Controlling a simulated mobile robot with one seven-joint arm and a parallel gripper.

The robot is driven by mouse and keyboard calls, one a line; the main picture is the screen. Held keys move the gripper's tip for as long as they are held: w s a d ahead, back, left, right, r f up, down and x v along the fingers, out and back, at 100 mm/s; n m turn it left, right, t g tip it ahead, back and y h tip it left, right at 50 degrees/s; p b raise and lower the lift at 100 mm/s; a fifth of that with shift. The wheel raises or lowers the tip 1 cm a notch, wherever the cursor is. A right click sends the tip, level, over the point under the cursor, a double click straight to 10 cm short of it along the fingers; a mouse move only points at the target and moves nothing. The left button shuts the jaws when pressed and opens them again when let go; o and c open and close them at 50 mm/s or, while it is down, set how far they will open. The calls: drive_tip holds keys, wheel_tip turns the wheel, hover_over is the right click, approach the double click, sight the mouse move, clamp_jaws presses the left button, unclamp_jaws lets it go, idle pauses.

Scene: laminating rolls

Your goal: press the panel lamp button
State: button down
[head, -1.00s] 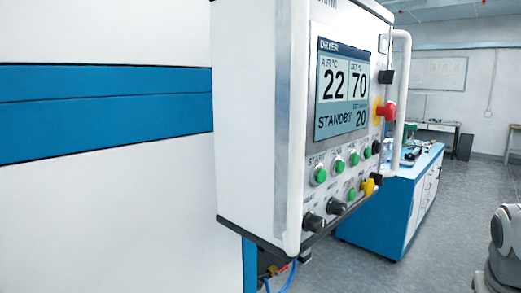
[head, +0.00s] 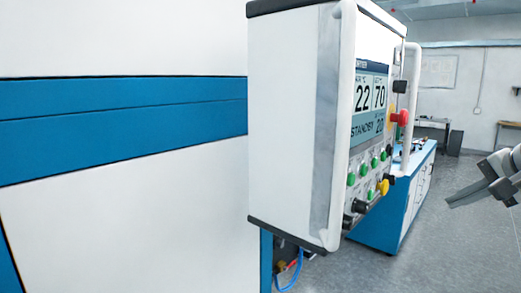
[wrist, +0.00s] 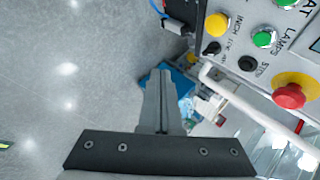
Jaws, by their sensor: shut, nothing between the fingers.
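The panel lamp button is a green button (wrist: 264,39) beside the printed word LAMPS, at the upper right of the wrist view. In the head view it is a small green button (head: 383,156) near the right end of the upper button row, seen very obliquely. In the head view my gripper (head: 449,203) is at the right, pointing left, visibly apart from the control panel (head: 294,110).
A red emergency stop (wrist: 290,95) on a yellow base, a black stop button (wrist: 247,63) and a yellow button (wrist: 217,25) surround the lamp button. A white rail (head: 413,100) runs along the panel's edge. A blue bench (head: 378,230) stands behind.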

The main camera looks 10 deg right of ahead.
sight(382, 156)
wheel_tip(382, 156, up, 6)
drive_tip(key=w+a+t+y, duration=0.1)
drive_tip(key=w+t, duration=0.1)
drive_tip(key=shift+a+f+m, duration=0.15)
drive_tip(key=shift+m, duration=0.15)
drive_tip(key=w+a, duration=0.5)
drive_tip(key=w, duration=0.1)
drive_tip(key=shift+w+a+p, duration=0.3)
drive_tip(key=shift+a, duration=0.1)
idle(1.9)
drive_tip(key=shift+w+a, duration=0.25)
drive_tip(key=shift+w, duration=0.1)
drive_tip(key=shift+w+a, duration=0.3)
drive_tip(key=shift+w, duration=0.05)
idle(0.9)
drive_tip(key=shift+s, duration=0.1)
drive_tip(key=shift+s+d, duration=0.55)
